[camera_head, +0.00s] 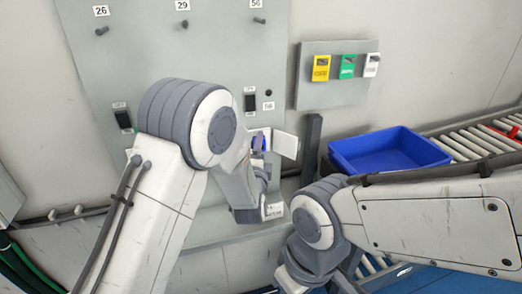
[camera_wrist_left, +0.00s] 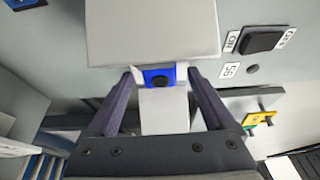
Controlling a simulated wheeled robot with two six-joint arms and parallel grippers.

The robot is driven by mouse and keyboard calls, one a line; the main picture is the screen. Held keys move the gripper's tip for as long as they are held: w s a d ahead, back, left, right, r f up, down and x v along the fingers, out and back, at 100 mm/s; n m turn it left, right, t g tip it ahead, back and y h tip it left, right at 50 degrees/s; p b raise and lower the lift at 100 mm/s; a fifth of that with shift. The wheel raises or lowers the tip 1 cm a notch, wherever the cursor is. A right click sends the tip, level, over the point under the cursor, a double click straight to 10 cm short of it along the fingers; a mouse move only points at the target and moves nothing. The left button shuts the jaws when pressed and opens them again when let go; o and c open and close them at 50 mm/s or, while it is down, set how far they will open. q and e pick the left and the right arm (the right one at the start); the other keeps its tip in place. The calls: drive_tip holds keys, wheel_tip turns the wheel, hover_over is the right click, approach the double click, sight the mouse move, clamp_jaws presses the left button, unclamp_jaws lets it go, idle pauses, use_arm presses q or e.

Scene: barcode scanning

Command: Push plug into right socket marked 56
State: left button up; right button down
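The socket panel (camera_head: 170,65) carries a label 56 (camera_head: 268,105) beside a black switch (camera_head: 250,103). Below them, a blue piece (camera_head: 258,141) shows beside a white flap (camera_head: 286,144), partly behind my left arm.
A small board with yellow (camera_head: 321,68), green and white units is right of the panel. A blue bin (camera_head: 385,148) stands by a roller conveyor (camera_head: 455,142). A second switch (camera_head: 123,119) is at the panel's left. My right arm crosses the lower right.

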use_arm(q)
drive_tip(key=s+b, duration=0.2)
drive_tip(key=s, duration=0.8)
drive_tip(key=shift+s+a, duration=0.25)
drive_tip(key=shift+a, duration=0.15)
drive_tip(key=s+a+f+n+g, duration=0.3)
drive_tip(key=a+f+n+g, duration=0.4)
drive_tip(key=f+n+g, duration=0.15)
drive_tip(key=s+a+f+n+g+y, duration=0.1)
drive_tip(key=s+a+f+n+g, duration=0.1)
drive_tip(key=s+a+n+g, duration=0.7)
drive_tip(key=s+d+r+m, duration=0.3)
drive_tip(key=s+d, duration=0.3)
drive_tip(key=s, duration=0.3)
drive_tip(key=s+d+r+m+p, duration=0.1)
drive_tip(key=s+d+r+m, duration=0.2)
drive_tip(key=s+d, duration=0.4)
drive_tip(key=shift+s+d+r+h, duration=0.2)
drive_tip(key=shift+s+r+h, duration=0.25)
drive_tip(key=shift+s, duration=0.7)
